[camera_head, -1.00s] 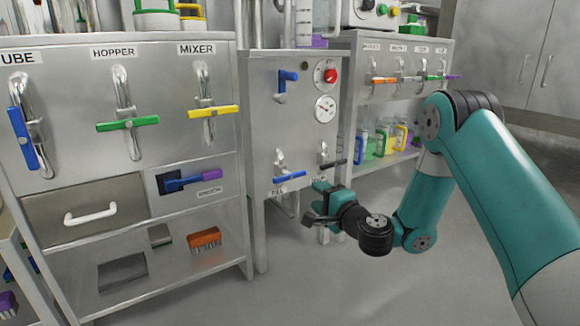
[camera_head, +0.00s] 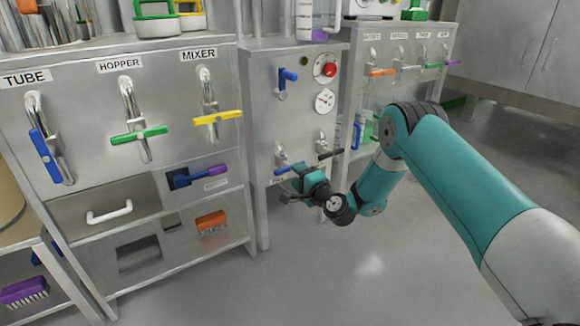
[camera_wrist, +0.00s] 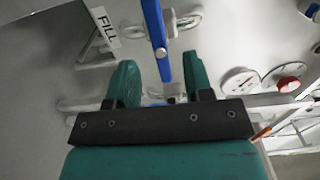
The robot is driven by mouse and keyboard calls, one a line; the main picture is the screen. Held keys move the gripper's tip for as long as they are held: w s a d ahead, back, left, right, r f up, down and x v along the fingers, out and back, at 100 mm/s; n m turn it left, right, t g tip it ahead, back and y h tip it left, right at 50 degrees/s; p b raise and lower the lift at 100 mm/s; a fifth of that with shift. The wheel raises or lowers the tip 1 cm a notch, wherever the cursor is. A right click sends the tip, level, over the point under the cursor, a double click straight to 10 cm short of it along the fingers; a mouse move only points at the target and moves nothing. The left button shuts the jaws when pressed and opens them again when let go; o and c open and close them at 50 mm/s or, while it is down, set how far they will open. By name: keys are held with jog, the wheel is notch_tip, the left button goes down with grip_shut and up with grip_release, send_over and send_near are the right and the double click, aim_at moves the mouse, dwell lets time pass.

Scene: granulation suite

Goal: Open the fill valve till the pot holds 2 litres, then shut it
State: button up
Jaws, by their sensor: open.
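The fill valve has a blue lever handle (camera_head: 283,171) low on the middle steel panel; it also shows in the wrist view (camera_wrist: 156,35), next to a FILL label (camera_wrist: 105,28). My gripper (camera_head: 297,180) is at this handle. In the wrist view my gripper (camera_wrist: 160,75) is open, with the end of the blue handle reaching into the gap between its two green fingers. I cannot tell whether either finger touches it. The FILL label is mostly hidden in the head view.
A dark lever (camera_head: 329,154) sits just right of the fill handle. Above are a blue lever (camera_head: 288,76), a red knob (camera_head: 330,70) and a round gauge (camera_head: 325,101). Left are TUBE, HOPPER and MIXER valves. Open floor (camera_head: 350,280) lies in front.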

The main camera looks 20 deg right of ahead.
aim_at(287, 166)
jog(key=shift+b+x, duration=0.45)
jog(key=shift+x, duration=2)
jog(key=shift+c, duration=0.2)
grip_shut()
